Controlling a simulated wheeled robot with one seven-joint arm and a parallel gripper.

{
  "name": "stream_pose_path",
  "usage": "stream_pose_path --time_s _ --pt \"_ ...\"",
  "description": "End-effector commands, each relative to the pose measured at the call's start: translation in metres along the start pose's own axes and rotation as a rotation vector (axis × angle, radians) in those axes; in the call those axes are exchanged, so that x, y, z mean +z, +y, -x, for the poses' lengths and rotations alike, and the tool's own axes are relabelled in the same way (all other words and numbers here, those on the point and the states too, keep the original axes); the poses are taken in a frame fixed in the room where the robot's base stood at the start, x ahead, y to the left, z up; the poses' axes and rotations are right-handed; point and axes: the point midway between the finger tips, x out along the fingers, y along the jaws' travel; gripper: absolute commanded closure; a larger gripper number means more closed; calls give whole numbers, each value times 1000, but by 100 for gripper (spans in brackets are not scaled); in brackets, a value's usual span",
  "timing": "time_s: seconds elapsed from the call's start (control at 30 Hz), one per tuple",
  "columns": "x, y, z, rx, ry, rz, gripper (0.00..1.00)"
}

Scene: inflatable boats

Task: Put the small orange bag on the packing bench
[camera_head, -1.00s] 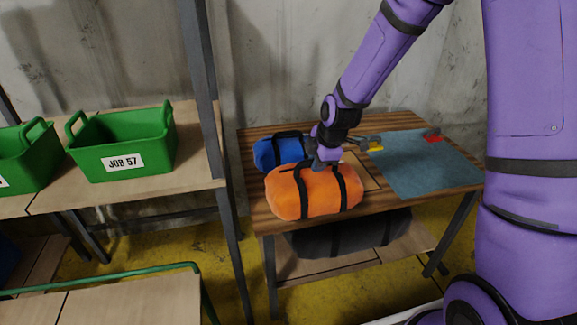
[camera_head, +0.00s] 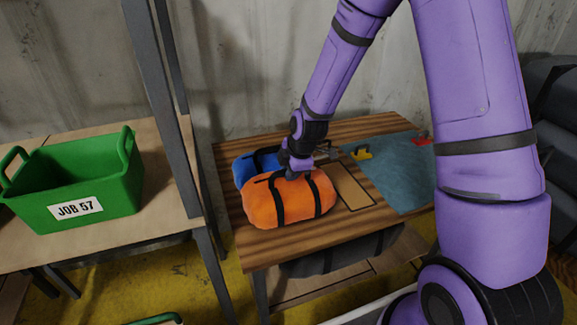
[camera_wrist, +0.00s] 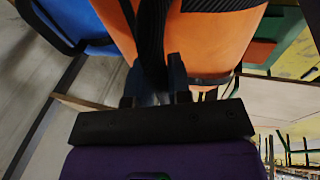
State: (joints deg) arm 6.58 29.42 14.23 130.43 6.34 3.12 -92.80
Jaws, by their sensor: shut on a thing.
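The orange bag (camera_head: 289,199), with black straps, is over the front left part of the wooden packing bench (camera_head: 345,225). I cannot tell if it rests on the top or hangs just above it. My gripper (camera_head: 289,169) is at the top of the bag, shut on it. In the wrist view my gripper's fingers (camera_wrist: 160,85) close at a black strap, and the orange bag (camera_wrist: 205,45) fills the upper middle. The exact grip is partly hidden.
A blue bag (camera_head: 243,170) lies just behind the orange one. A blue-grey mat (camera_head: 400,175), a yellow item (camera_head: 362,153) and a red item (camera_head: 421,141) are on the bench's right. A dark bag (camera_head: 335,255) lies below. A green bin (camera_head: 78,180) stands left, past a grey post (camera_head: 165,110).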

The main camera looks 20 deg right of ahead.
Motion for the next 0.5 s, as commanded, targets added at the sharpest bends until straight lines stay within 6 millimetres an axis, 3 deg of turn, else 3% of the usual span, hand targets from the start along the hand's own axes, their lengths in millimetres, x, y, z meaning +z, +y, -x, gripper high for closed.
stream_pose_path --time_s 0.33,0.5 --pt "3 -5 -18 2 0 0 100" --pt "6 -11 -36 0 0 0 100"
